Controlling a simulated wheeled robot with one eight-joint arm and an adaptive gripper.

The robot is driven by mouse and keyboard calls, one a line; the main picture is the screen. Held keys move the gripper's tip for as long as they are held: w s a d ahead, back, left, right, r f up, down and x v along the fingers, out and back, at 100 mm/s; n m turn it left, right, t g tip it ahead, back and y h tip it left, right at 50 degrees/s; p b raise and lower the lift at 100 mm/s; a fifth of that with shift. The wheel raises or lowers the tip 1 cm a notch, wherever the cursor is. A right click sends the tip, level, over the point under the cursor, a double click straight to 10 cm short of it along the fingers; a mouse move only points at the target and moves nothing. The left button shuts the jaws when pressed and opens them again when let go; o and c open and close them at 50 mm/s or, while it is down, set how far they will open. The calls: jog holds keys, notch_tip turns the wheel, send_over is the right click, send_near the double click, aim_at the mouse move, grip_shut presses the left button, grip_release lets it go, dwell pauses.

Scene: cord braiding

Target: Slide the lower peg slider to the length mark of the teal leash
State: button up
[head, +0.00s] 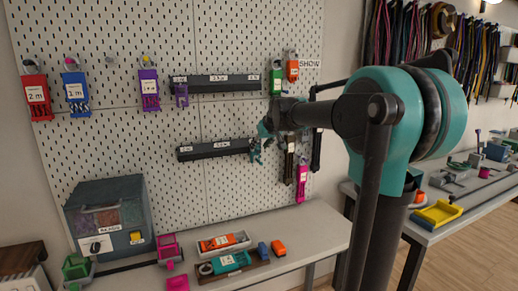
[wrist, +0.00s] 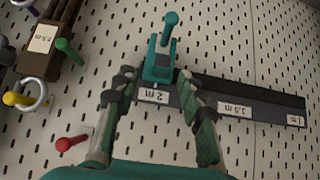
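The teal peg slider (wrist: 158,66) is at the left end of the dark lower rail (wrist: 250,97) in the wrist view, just above the "2 m" label (wrist: 153,95). In the head view the lower rail (head: 205,150) hangs on the pegboard, and the teal slider (head: 255,152) is at its right end, partly hidden by my gripper (head: 262,138). My gripper (wrist: 155,88) has its fingers apart, one on each side of the slider. I cannot tell whether either finger touches it. A teal piece (head: 231,262) lies on the bench; I cannot read a length on it.
The upper rail (head: 220,83) carries a purple slider (head: 181,96). Red (head: 36,97), blue (head: 75,93) and purple (head: 149,90) tagged hangers are at the left. A brown tagged hanger (wrist: 62,30) and a red peg (wrist: 68,144) are near my gripper.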

jog(key=shift+x, duration=0.9)
grip_shut()
